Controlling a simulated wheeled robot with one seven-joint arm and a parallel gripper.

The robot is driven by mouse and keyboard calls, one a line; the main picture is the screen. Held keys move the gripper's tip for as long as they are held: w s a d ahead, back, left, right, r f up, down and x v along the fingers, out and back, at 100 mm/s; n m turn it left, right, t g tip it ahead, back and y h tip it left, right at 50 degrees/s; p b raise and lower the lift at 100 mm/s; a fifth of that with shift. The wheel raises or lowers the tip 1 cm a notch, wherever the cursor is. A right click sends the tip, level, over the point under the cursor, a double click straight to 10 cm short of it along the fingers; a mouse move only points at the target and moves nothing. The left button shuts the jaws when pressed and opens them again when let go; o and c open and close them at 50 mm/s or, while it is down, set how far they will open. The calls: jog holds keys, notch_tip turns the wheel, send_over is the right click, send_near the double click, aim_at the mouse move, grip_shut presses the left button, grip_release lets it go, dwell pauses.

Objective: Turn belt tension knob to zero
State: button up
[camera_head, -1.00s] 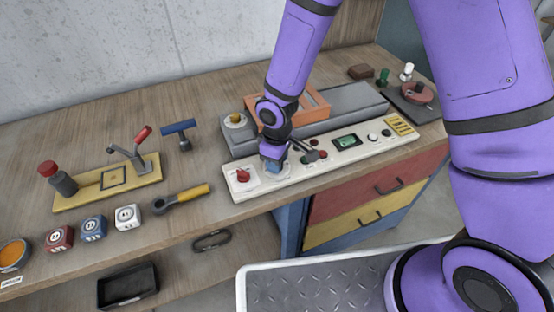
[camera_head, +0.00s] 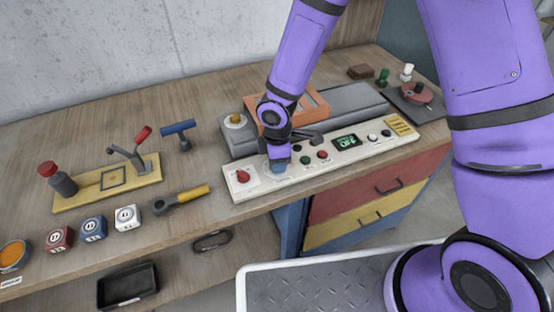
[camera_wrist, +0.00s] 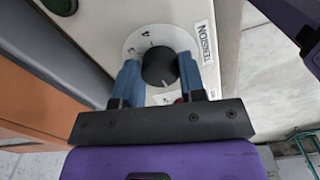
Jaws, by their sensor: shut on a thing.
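The tension knob (camera_wrist: 159,66) is a round black knob with a white pointer line. It sits on a pale dial plate with numbers around it, beside a label (camera_wrist: 203,42) reading TENSION. In the wrist view my gripper (camera_wrist: 160,74) has one blue finger on each side of the knob and is shut on it. The finger on the left and the bar below cover part of the dial, so the full scale is hidden. In the head view my gripper (camera_head: 279,166) points down at the white control panel (camera_head: 330,166) and hides the knob.
On the panel, a red knob (camera_head: 243,176) lies left of my gripper, and buttons and a lit green display (camera_head: 346,142) lie to the right. A grey and orange machine (camera_head: 345,104) stands close behind. A yellow-handled tool (camera_head: 182,199) lies left on the bench.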

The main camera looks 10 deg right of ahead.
dwell(0.4)
jog(key=o, duration=0.9)
notch_tip(320, 180, up, 11)
jog(key=shift+f, duration=0.1)
